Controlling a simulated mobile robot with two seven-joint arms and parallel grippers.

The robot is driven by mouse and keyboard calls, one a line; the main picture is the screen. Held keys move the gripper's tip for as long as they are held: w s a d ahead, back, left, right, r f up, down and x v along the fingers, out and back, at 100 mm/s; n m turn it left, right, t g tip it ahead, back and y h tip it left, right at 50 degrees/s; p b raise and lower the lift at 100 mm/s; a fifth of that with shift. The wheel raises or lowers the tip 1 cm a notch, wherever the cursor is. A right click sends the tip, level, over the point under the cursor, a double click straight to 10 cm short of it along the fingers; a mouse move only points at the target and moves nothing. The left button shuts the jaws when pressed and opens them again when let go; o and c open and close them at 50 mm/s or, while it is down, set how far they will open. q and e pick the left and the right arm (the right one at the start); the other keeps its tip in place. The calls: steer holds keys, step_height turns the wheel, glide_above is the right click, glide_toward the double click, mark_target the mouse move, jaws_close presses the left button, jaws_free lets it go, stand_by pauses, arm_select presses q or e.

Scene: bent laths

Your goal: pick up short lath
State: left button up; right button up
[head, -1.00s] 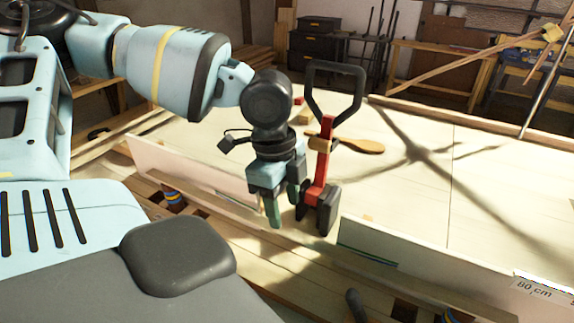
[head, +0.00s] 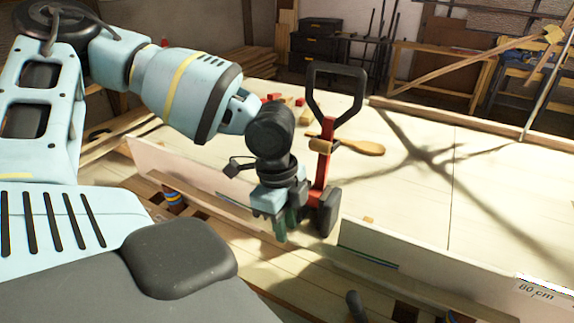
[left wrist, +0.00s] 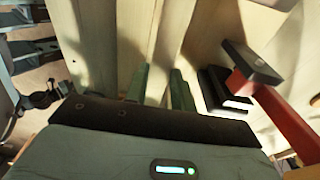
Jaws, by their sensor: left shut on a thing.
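My left gripper (head: 284,222) is low at the gap in the pale upright boards, just left of a red and black clamp-like tool. In the left wrist view its two green fingers (left wrist: 160,92) stand close together on either side of a pale wooden strip, which looks like the short lath (left wrist: 171,40). The gripper is shut on this strip. In the head view the fingers and the tool hide most of the strip, so its full length cannot be told. My right gripper does not show.
The red and black tool (head: 323,170) stands very close to my left gripper's right side. An upright board marked 80 cm (head: 440,276) runs to the right; another upright board (head: 180,168) runs left. A wooden paddle (head: 362,147) lies on the broad, mostly clear tabletop (head: 500,190).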

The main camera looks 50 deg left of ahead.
arm_select(q)
steer(key=shift+r, duration=0.1)
step_height(320, 180, up, 10)
steer(key=shift+f, duration=0.1)
stand_by(0.5)
